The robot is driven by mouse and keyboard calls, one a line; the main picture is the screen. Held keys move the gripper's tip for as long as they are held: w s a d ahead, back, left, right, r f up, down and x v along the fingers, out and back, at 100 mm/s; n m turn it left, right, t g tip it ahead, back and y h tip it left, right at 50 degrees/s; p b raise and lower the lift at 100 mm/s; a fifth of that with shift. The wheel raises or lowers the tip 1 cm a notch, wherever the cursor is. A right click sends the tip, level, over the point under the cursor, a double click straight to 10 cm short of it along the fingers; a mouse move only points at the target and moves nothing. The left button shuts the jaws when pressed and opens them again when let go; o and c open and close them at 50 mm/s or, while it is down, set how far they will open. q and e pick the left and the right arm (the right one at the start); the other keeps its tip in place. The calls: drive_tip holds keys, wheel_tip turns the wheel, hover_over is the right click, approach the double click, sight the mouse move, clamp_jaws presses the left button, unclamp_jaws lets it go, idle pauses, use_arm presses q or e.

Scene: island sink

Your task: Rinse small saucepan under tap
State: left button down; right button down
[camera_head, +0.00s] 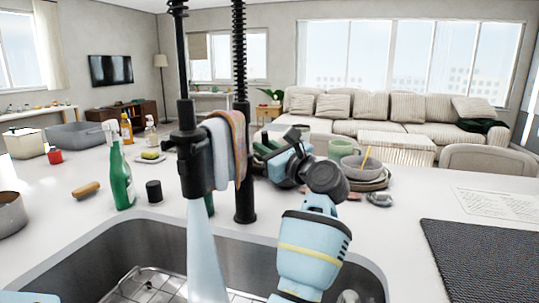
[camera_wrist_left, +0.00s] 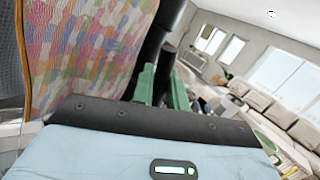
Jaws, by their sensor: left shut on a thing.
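The black tap (camera_head: 245,190) stands behind the sink, with a tall spring and a spray head (camera_head: 188,150). A pale blue stream (camera_head: 205,250) runs from the head down into the sink. My left gripper (camera_head: 265,147) is beside the tap post, partly hidden by my wrist. In the left wrist view its green fingers (camera_wrist_left: 162,88) are closed around a black part of the tap; which part is unclear. A grey pan (camera_head: 10,213), likely the small saucepan, stands on the counter and is cut off by the left edge. My right gripper is not in view.
A patterned cloth (camera_head: 238,135) hangs at the tap, close to my left wrist camera. The sink (camera_head: 95,262) holds a wire rack (camera_head: 150,287). A green bottle (camera_head: 120,170) and black jar (camera_head: 154,191) stand left; stacked dishes (camera_head: 365,175) and a dark mat (camera_head: 480,255) lie right.

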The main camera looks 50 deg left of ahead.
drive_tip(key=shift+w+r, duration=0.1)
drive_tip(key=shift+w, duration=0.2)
